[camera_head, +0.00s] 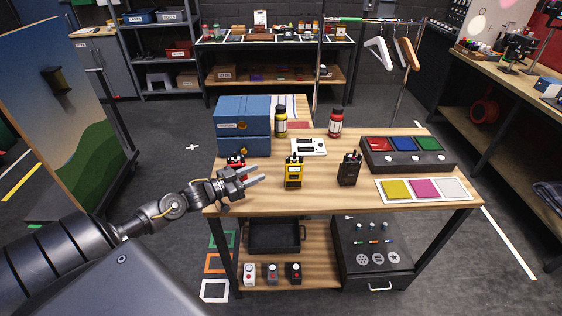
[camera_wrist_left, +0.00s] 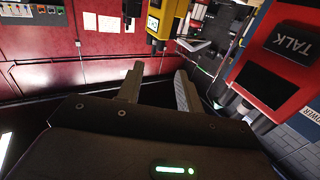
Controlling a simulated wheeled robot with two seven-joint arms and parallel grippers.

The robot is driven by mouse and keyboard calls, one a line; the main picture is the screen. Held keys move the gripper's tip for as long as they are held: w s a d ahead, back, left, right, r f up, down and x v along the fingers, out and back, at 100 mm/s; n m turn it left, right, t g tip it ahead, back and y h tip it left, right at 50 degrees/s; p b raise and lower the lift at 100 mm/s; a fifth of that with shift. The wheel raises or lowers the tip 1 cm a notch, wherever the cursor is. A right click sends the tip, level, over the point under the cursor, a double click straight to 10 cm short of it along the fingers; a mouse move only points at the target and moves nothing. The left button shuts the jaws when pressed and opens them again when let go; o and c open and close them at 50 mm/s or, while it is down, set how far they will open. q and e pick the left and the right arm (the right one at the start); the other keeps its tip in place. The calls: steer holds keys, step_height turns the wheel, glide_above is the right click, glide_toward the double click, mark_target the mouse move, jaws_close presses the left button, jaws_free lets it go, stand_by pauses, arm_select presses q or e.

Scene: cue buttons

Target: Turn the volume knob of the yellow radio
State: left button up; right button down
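The yellow radio (camera_head: 293,173) stands upright on the wooden table, near its front edge. Its dark top, where small knobs would sit, is too small to read clearly. In the left wrist view the yellow radio (camera_wrist_left: 168,20) is cut by the top edge, with dark stubs at its lower end. My left gripper (camera_head: 264,174) is left of the radio, fingers pointing right toward it, apart from it. In the left wrist view its two fingers (camera_wrist_left: 158,72) are spread with nothing between them. My right gripper is in neither view.
A red radio (camera_head: 236,162) stands close behind my left gripper and looms large in the wrist view (camera_wrist_left: 277,65). A black radio (camera_head: 349,169) stands right of the yellow one. Blue boxes (camera_head: 243,126) and a button panel (camera_head: 408,154) are farther back.

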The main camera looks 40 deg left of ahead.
mark_target(288, 160)
arm_select(q)
steer(key=p+x, duration=0.3)
steer(key=x, duration=0.8)
steer(key=shift+r, duration=0.25)
steer(key=shift+a, duration=0.1)
steer(key=shift+c, duration=0.5)
